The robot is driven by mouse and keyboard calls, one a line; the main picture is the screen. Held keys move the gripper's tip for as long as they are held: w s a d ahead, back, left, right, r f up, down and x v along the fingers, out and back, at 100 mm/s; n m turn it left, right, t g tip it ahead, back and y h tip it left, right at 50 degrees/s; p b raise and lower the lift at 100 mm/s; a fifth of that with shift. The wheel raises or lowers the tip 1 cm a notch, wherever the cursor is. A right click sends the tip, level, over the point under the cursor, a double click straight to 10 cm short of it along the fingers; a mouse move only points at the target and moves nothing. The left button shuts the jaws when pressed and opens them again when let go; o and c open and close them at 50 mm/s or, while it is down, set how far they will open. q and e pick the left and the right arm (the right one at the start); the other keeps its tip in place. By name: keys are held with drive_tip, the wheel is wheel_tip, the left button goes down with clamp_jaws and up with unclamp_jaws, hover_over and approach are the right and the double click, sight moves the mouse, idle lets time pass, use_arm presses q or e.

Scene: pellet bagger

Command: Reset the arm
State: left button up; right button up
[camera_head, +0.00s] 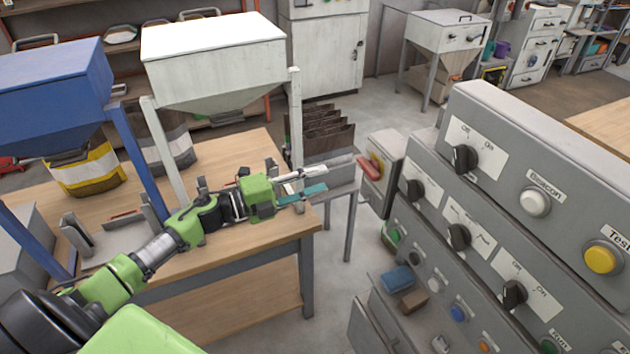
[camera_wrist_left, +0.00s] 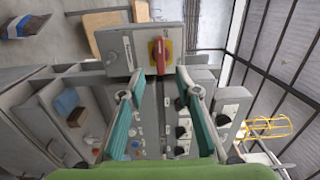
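My left arm reaches in from the left over the wooden table. My left gripper (camera_head: 332,174) points right, towards a red rotary switch (camera_head: 370,168) on the side of the grey control panel (camera_head: 530,135). Its two fingers are apart with nothing between them. In the left wrist view the left gripper (camera_wrist_left: 158,76) is also open, and the red switch (camera_wrist_left: 159,56) on its yellow plate shows just beyond the fingertips, between them. The fingers look clear of the switch, though the exact gap is hard to judge. My right gripper is not in view.
A white hopper (camera_head: 215,60) and a blue hopper (camera_head: 50,85) stand on legs at the wooden table (camera_head: 225,260). The panel has black knobs, a white button (camera_head: 535,202) and a yellow button (camera_head: 602,258). Free floor (camera_head: 375,95) shows behind the panel.

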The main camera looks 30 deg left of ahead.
use_arm(q)
drive_tip(key=shift+f, duration=0.1)
